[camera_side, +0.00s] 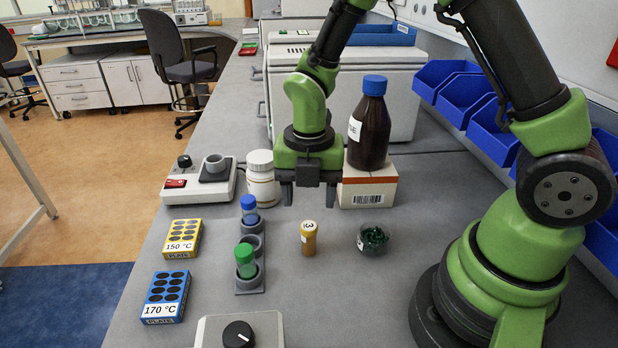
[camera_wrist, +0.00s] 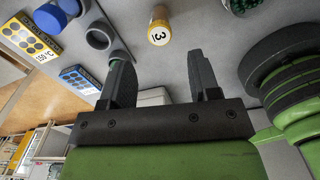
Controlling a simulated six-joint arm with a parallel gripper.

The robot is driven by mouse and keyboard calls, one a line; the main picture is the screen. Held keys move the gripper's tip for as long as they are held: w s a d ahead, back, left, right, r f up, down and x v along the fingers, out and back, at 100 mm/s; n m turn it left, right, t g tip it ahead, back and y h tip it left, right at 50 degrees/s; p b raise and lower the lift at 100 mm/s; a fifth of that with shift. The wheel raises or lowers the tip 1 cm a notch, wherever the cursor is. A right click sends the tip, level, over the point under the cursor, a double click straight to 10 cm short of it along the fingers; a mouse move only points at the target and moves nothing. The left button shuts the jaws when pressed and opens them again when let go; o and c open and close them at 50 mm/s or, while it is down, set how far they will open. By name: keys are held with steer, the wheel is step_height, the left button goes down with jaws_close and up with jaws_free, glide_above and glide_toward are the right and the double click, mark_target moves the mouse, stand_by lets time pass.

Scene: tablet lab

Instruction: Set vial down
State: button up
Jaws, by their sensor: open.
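A small amber vial (camera_side: 309,239) with a white label reading "3" on its top stands on the grey bench, apart from the rack. It also shows near the top of the wrist view (camera_wrist: 159,28). My gripper (camera_side: 309,196) is open and empty, with its jaws pointing down, behind and above the vial in the side view. In the wrist view my gripper (camera_wrist: 157,72) has clear space between its fingers, and the vial lies beyond them. A grey rack (camera_side: 250,284) to the left holds a blue-capped vial (camera_side: 249,209) and a green-capped vial (camera_side: 246,261); the slot between them looks empty.
A glass bowl of dark green bits (camera_side: 373,239) sits right of the vial. Yellow (camera_side: 181,239) and blue (camera_side: 166,297) plate boxes lie left. A white bottle (camera_side: 261,180), hotplate (camera_side: 217,168) and brown bottle (camera_side: 370,125) on a box (camera_side: 367,187) stand behind.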

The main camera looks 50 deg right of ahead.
step_height(320, 180, up, 2)
steer(key=shift+r, duration=0.15)
steer(key=s+r+m+t, duration=0.2)
steer(key=s+r+m, duration=0.2)
steer(key=m, duration=0.5)
steer(key=s+r+m+t+y, duration=0.1)
steer(key=s+r+m, duration=0.4)
steer(key=m, duration=0.5)
steer(key=s+r+m+t+y, duration=0.1)
steer(key=s+r+m+t, duration=0.3)
steer(key=r+m, duration=0.4)
steer(key=shift+s+d+r+m, duration=0.25)
steer(key=shift+d+r+m, duration=0.05)
steer(key=shift+m, duration=0.9)
